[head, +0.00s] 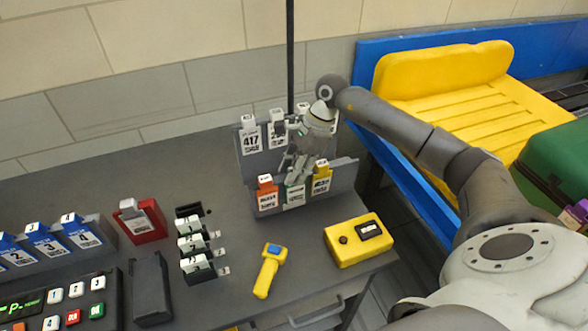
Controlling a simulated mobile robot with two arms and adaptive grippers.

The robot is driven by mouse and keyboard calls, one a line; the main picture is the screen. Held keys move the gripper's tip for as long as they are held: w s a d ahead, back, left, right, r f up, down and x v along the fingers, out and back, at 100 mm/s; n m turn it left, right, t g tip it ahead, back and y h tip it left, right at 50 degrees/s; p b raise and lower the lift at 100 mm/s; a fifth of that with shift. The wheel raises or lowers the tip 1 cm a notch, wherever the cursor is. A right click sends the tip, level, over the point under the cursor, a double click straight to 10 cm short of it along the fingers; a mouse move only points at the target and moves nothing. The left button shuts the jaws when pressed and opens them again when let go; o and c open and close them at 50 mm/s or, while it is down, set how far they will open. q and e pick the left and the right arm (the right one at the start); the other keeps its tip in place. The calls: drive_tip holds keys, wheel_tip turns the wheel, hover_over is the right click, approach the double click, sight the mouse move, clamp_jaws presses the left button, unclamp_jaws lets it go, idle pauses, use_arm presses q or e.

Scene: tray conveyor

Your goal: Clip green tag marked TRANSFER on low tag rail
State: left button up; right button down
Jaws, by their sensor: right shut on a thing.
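The green tag (294,196) is at the low tag rail (344,176), between an orange tag (267,195) and a yellow tag (321,180). Its face is toward me, but its print is too small to read. My right gripper (296,179) comes down from above and behind and is shut on the green tag's upper part, hiding its top. The tag lines up with its neighbours; I cannot tell whether its clip is seated on the rail. My left gripper is not in view.
Behind, a higher rail holds white tags, one reading 417 (251,138), partly hidden by my gripper. In front lie a yellow scanner (268,270) and a yellow box (357,240). A red holder (142,220) and a black rack (190,211) stand left. A yellow tray (445,95) is at right.

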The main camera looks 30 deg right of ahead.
drive_tip(key=c, duration=1.1)
unclamp_jaws()
drive_tip(key=shift+r, duration=0.1)
drive_tip(key=v, duration=1.1)
drive_tip(key=shift+s+d+r, duration=0.1)
drive_tip(key=shift+d+r, duration=0.2)
drive_tip(key=shift+r, duration=0.05)
